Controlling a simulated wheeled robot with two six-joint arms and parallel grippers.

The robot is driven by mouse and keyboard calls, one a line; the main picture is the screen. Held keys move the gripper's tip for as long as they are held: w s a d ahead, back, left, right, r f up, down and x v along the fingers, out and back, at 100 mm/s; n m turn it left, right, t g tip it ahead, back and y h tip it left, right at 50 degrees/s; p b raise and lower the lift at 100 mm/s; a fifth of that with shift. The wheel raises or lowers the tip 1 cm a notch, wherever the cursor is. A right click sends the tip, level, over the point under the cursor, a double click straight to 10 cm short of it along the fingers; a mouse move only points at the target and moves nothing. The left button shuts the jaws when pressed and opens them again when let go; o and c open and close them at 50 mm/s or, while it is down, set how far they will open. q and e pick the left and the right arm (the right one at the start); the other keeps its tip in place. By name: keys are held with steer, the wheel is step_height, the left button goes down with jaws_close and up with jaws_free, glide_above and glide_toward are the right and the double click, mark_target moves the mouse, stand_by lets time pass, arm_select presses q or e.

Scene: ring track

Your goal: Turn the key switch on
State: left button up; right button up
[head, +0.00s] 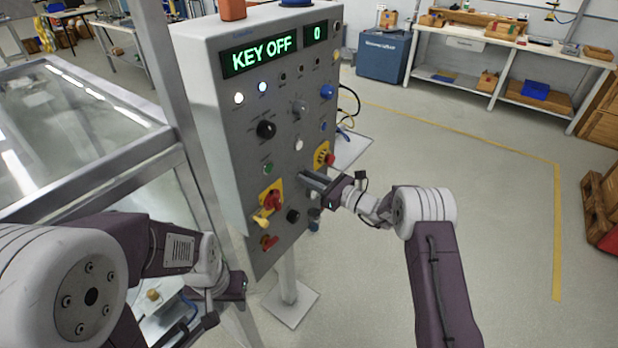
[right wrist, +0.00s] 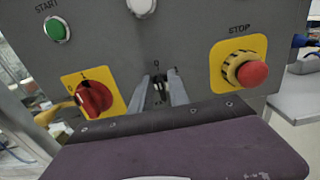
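The grey control panel (head: 222,110) stands in the middle of the head view, and its green display (head: 262,50) reads KEY OFF. My right gripper (head: 305,178) points at the panel face, left of the STOP button. In the right wrist view its two fingers (right wrist: 160,90) are apart. The small dark key switch (right wrist: 158,84) shows between them, with a narrow gap on either side. In the head view the key is hidden by the fingers. My left gripper (head: 202,320) hangs low at the left, away from the panel; its fingers are unclear.
A red STOP button (right wrist: 252,72) is close right of the fingers. A red rotary switch (right wrist: 94,98) on a yellow plate is to their left. A green START button (right wrist: 57,30) is above left. A glass-topped enclosure (head: 70,120) stands left of the panel. Open floor lies right.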

steer(key=shift+m, duration=0.3)
jaws_close()
steer(key=m, duration=0.5)
steer(key=shift+w+d+m, duration=0.25)
steer(key=shift+w+m, duration=0.05)
steer(key=shift+m, duration=0.1)
steer(key=m, duration=0.3)
steer(key=m+p, duration=0.1)
steer(key=m, duration=0.1)
steer(key=shift+w+d+f, duration=0.15)
steer(key=shift+w+f, duration=0.05)
steer(key=shift+f, duration=0.05)
steer(key=shift+m, duration=0.4)
steer(key=o, duration=0.6)
jaws_free()
